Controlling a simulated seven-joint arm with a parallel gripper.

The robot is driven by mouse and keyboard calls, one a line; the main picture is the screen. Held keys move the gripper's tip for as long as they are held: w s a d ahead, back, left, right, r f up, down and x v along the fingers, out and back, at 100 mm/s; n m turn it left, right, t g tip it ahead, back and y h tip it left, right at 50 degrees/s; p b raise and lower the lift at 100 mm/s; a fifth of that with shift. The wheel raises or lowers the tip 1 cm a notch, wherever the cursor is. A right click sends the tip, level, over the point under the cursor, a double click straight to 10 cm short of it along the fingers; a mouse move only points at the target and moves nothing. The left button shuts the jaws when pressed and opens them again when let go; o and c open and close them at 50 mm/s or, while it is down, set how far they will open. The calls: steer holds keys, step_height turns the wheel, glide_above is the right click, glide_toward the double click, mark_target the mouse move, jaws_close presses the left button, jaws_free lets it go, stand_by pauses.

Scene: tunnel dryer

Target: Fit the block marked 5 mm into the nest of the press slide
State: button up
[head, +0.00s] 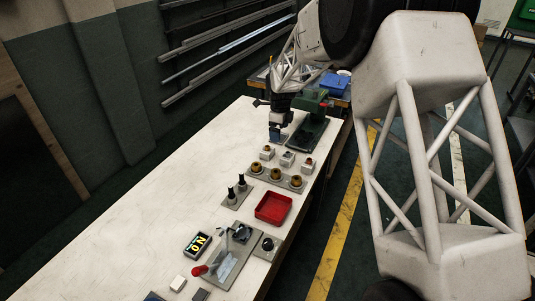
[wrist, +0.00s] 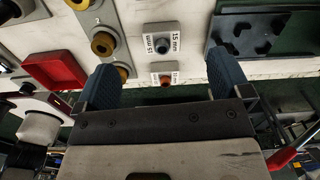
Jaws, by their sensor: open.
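Three small pale blocks stand in a row on the bench: left (head: 267,152), middle (head: 287,158) and right (head: 308,164). Their labels are too small to read there. The wrist view shows a block labelled 15 mm (wrist: 160,38) with a dark top, and a block with an orange-brown top (wrist: 165,79) whose label I cannot read. The third block is not clear there. My gripper (wrist: 165,88) is open and empty, its blue fingers spread on either side of the orange-topped block. The green press (head: 310,125) stands beside my gripper; its dark base with black raised parts (wrist: 245,36) shows at right.
A grey plate with brass-coloured rings (head: 276,174) and a red tray (head: 273,208) lie nearer along the bench. The bench's left side is clear.

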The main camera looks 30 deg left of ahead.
steer(key=m, duration=0.1)
glide_above(268, 146)
step_height(268, 146, down, 4)
steer(key=shift+s+a+f, duration=0.1)
steer(key=shift+s, duration=0.05)
steer(key=shift+f, duration=0.1)
steer(key=shift+f, duration=1.2)
steer(key=shift+f, duration=0.1)
steer(key=shift+f, duration=2.5)
steer(key=shift+c, duration=0.2)
